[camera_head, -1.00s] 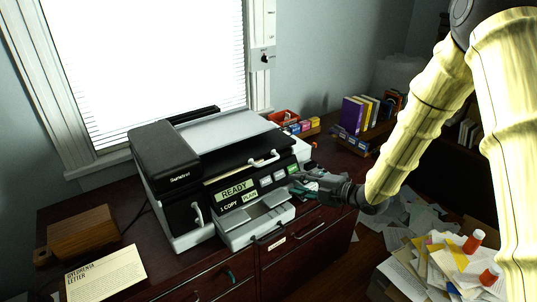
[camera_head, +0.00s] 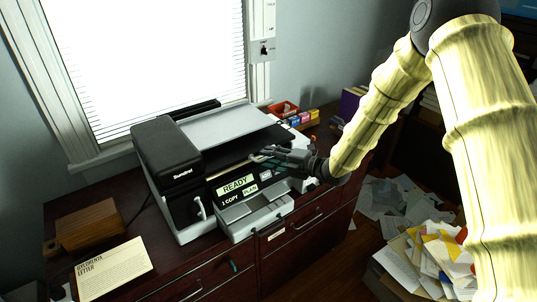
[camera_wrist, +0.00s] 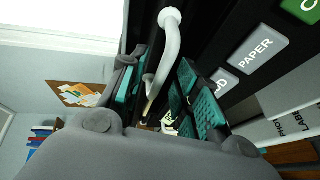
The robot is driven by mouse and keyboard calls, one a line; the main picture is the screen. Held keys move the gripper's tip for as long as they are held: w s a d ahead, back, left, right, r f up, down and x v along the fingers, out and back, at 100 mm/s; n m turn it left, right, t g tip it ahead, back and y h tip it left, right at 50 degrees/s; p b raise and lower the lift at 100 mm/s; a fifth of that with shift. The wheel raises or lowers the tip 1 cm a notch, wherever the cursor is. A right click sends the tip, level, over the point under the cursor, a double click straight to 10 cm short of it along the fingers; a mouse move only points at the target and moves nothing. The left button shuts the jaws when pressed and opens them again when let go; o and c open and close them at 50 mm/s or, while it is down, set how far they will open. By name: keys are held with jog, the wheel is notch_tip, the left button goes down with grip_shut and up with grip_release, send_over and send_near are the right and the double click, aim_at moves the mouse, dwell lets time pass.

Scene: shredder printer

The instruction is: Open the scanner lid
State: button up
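The printer-scanner (camera_head: 178,165) stands on the dark wooden cabinet, and its flat grey scanner lid (camera_head: 228,125) lies closed on top. My gripper (camera_head: 262,155) is at the front edge of the lid, above the button panel, and covers the lid handle in the head view. In the wrist view, the white curved lid handle (camera_wrist: 169,52) runs down between the teal-padded fingers of my gripper (camera_wrist: 160,92). The fingers are apart, with gaps beside the handle. I cannot tell whether either finger touches it.
A front panel reads READY (camera_head: 238,185), with an output tray (camera_head: 255,213) below it. A second white handle (camera_head: 200,208) is on the printer's left front. A wooden box (camera_head: 88,225) and a letter (camera_head: 115,268) lie left. Supplies (camera_head: 290,115) stand behind right.

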jog(key=shift+w+a, duration=0.2)
jog(key=shift+a, duration=0.2)
jog(key=shift+f, duration=0.1)
grip_shut()
jog(key=shift+s, duration=0.1)
